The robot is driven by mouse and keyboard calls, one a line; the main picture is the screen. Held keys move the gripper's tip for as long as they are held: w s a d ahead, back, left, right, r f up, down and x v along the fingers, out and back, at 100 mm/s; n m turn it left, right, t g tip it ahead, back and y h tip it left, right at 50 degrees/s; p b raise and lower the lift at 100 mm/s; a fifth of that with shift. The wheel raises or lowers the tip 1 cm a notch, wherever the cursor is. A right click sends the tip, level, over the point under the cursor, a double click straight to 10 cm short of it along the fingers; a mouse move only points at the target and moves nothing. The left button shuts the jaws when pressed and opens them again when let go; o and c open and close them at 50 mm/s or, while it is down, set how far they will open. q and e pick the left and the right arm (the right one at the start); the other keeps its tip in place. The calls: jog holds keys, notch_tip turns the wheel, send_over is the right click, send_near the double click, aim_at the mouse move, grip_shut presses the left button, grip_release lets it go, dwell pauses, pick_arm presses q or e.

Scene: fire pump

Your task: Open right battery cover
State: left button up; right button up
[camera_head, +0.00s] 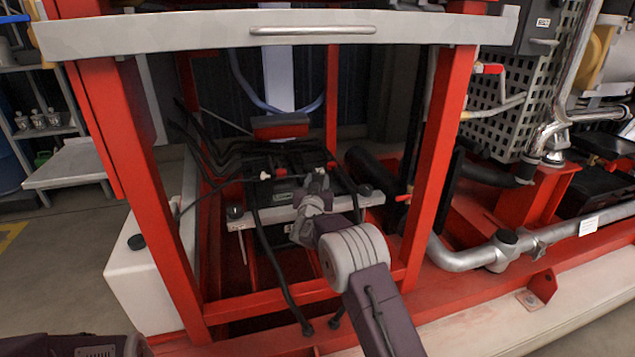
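A black battery unit (272,192) sits low inside the red frame, with cables over its top and a grey bar (277,212) with dark knobs across its front. My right gripper (314,188) is over the right part of the battery top, near the bar. My arm hides part of the battery there, so I cannot make out the right cover's outline or whether the gripper touches it. The gripper's fingers are small and dark, and I cannot tell whether they are open or shut. Only a piece of my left arm shows at the bottom left; its gripper is out of view.
Red posts (425,150) stand on both sides of the battery, and a grey panel with a handle (312,30) spans above it. Black cables (262,255) hang in front. A white tank (148,270) is at left, grey pipes (465,258) at right.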

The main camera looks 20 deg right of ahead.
grip_shut()
dwell(1.2)
